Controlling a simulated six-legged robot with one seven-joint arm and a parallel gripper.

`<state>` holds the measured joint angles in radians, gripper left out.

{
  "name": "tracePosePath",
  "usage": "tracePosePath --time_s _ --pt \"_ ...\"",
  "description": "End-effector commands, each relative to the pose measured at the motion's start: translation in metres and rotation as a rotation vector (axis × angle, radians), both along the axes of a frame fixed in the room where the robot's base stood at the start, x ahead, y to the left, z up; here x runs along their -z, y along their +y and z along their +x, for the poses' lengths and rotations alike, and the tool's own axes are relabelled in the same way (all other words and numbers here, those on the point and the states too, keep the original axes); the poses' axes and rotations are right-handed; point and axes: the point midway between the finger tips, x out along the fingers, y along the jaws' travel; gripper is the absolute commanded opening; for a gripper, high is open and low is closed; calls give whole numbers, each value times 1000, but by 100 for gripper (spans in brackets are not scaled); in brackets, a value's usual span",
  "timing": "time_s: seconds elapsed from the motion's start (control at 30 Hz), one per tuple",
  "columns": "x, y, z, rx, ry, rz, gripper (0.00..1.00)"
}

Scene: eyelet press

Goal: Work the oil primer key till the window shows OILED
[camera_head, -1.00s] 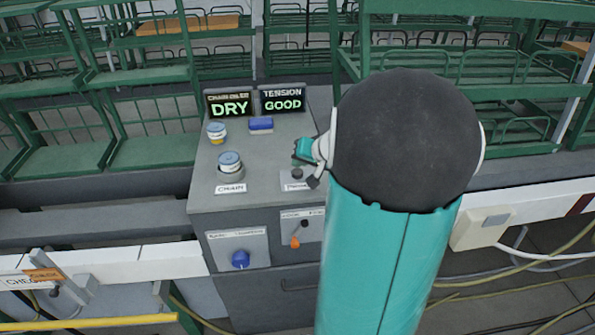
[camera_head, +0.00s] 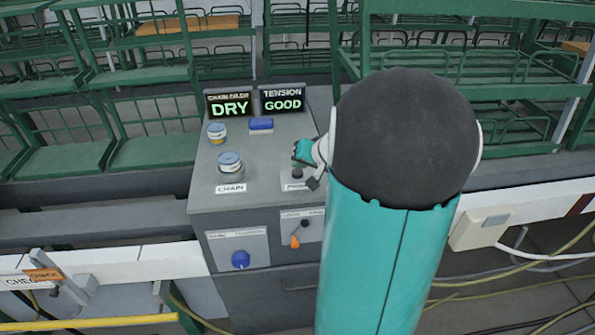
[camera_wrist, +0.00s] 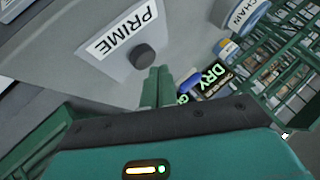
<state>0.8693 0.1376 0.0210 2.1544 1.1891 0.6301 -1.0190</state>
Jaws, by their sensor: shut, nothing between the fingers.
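The oil primer key is a dark round knob (camera_wrist: 142,57) beside the PRIME label (camera_wrist: 122,31) on the grey panel. In the head view the key (camera_head: 297,172) is partly hidden behind my gripper. My gripper (camera_wrist: 157,72) is shut and empty, its green fingertips close to the key; I cannot tell whether they touch it. In the head view the gripper (camera_head: 303,152) is over the right side of the console top. The chain oiler window (camera_head: 229,105) reads DRY in green.
A TENSION window (camera_head: 282,101) reads GOOD. Green racks stand behind.

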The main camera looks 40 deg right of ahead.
Motion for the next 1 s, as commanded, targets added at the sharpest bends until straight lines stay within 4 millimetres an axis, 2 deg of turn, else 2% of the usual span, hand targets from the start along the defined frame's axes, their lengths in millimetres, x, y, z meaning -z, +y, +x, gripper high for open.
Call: tracePosePath --time_s 1.0 --pt "10 0 0 1 1 2 0"
